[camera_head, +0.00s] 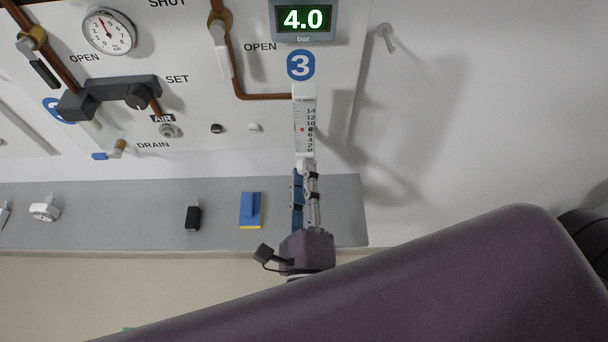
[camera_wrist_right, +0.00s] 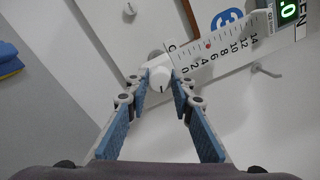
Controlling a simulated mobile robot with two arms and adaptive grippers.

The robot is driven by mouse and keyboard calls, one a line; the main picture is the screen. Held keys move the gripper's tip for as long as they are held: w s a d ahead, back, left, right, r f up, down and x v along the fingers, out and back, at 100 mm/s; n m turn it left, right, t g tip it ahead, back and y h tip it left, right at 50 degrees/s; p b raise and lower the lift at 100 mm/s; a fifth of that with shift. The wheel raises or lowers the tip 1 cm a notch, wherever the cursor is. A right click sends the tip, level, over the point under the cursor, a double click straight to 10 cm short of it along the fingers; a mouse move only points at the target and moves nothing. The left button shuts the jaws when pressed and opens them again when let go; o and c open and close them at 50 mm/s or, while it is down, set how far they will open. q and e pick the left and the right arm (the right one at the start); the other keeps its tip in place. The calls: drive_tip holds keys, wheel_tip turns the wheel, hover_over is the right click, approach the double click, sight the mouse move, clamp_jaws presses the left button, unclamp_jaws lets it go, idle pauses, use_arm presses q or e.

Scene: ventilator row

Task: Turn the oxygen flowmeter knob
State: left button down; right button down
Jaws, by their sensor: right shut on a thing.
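The oxygen flowmeter (camera_head: 304,145) is a white upright tube with a 0 to 14 scale, mounted under the blue number 3 sign. Its red float sits near the 8 mark. It also shows in the right wrist view (camera_wrist_right: 222,47). The white round knob (camera_wrist_right: 160,79) is at the flowmeter's lower end, with a dark mark on its face. My right gripper (camera_head: 305,171) reaches up to it from below. In the right wrist view its blue-padded fingers (camera_wrist_right: 163,83) are shut on the knob, one on each side. My left gripper is not in view.
The wall panel holds a gauge (camera_head: 109,31), copper pipes, valves and a display (camera_head: 303,19) reading 4.0 bar. A grey shelf (camera_head: 130,227) below carries a blue item (camera_head: 251,209), a black item (camera_head: 193,218) and a white item (camera_head: 44,208). A hook (camera_head: 386,37) juts from the wall at right.

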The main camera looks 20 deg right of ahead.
drive_tip(key=c, duration=1.7)
unclamp_jaws()
drive_tip(key=shift+o, duration=0.2)
drive_tip(key=v, duration=0.7)
drive_tip(key=shift+s, duration=0.3)
drive_tip(key=shift+a, duration=0.15)
